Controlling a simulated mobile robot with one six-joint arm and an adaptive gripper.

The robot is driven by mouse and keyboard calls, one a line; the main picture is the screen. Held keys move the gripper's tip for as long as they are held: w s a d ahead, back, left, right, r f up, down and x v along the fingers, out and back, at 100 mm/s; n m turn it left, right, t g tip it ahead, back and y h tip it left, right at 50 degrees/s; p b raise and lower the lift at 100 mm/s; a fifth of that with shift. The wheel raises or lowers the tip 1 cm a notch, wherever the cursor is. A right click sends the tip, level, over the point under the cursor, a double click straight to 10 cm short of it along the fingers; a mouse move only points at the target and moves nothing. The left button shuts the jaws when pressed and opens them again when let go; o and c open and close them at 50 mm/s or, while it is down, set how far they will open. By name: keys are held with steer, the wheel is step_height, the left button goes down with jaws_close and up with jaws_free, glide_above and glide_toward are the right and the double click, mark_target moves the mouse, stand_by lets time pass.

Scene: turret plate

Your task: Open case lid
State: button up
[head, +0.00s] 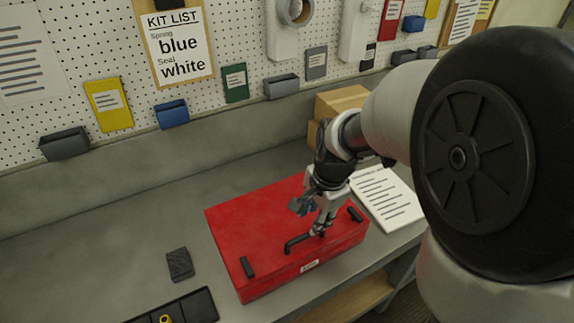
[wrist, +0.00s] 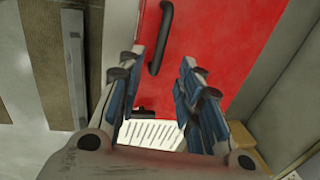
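The red case (head: 240,225) lies on the grey bench with its lid down. A black bar handle (head: 298,243) is on its front part, and dark latches (head: 247,267) sit near its front corners. My gripper (head: 309,218) is over the case, close to the handle's right end. In the wrist view the two blue-padded fingers of my gripper (wrist: 162,58) are apart, with nothing between the pads. The handle (wrist: 158,45) shows between and beyond the fingertips there. I cannot tell whether a finger touches the handle.
A printed sheet (head: 387,197) lies right of the case, and cardboard boxes (head: 340,101) stand behind. A dark block (head: 180,264) and a black tray (head: 198,306) lie to the left. The pegboard wall (head: 235,45) rises behind.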

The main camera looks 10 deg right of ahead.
mark_target(308, 234)
steer(key=f, duration=0.2)
steer(key=w+f+b, duration=0.1)
steer(key=f, duration=0.5)
steer(key=shift+w+a+f+b, duration=0.15)
steer(key=shift+w+a+b, duration=0.1)
steer(key=shift+w+b, duration=0.05)
steer(key=shift+c, duration=0.6)
jaws_close()
